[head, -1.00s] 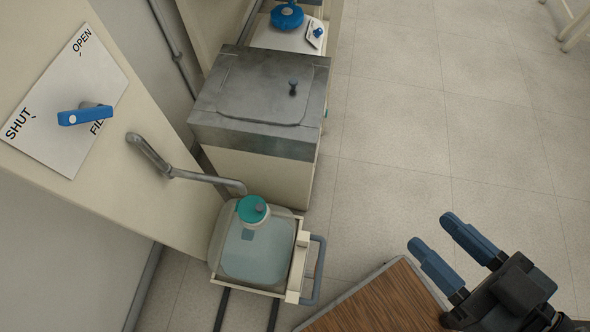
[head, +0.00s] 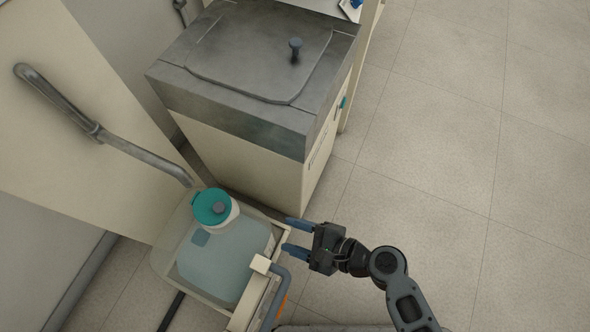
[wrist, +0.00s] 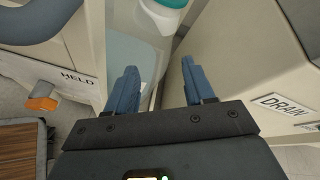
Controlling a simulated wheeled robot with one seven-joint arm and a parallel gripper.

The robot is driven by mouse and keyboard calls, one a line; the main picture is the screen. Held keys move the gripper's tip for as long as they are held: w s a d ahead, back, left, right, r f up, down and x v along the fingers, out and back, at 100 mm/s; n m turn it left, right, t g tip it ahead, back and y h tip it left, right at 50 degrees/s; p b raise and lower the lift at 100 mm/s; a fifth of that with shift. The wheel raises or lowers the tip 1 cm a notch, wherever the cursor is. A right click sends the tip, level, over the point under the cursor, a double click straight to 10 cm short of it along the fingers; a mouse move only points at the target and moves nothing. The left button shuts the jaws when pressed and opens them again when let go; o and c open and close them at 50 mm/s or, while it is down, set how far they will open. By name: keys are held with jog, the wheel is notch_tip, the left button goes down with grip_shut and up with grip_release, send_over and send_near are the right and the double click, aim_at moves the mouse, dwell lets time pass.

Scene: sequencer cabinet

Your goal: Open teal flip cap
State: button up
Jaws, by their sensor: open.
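The teal flip cap (head: 211,207) sits closed on the white neck of a translucent bottle (head: 225,262) that stands in a cream tray (head: 163,262). The cap also shows at the top edge of the wrist view (wrist: 173,3), partly cut off. My gripper (head: 290,236) is open and empty, to the right of the cap and close to the tray's right side. In the wrist view my two blue fingers (wrist: 160,85) are apart, with the bottle's neck beyond them.
A cabinet with a grey metal lid (head: 262,55) and knob stands behind the tray. A bent grey pipe (head: 100,133) ends near the cap. The tray has a blue-grey handle (head: 276,295). A DRAIN label (wrist: 287,103) shows at right. Floor at right is clear.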

jog(key=w+a+m+g+y+b, duration=0.2)
jog(key=w+a+y+b, duration=0.1)
jog(key=a, duration=0.4)
jog(key=g+y+b, duration=0.1)
jog(key=y+b, duration=0.1)
jog(key=y, duration=0.1)
send_near(210, 206)
jog(key=r, duration=0.1)
jog(key=a+r, duration=0.1)
jog(key=shift+s+r+m, duration=0.15)
jog(key=shift+r+m, duration=0.15)
jog(key=shift+m, duration=0.1)
jog(key=shift+a+r+g, duration=0.1)
jog(key=shift+a+g, duration=0.3)
jog(key=a, duration=0.2)
jog(key=a+b, duration=0.1)
jog(key=a, duration=0.4)
jog(key=shift+w+a+r, duration=0.1)
jog(key=shift+w+a, duration=0.05)
jog(key=shift+w, duration=0.2)
jog(key=shift+c, duration=0.2)
grip_shut()
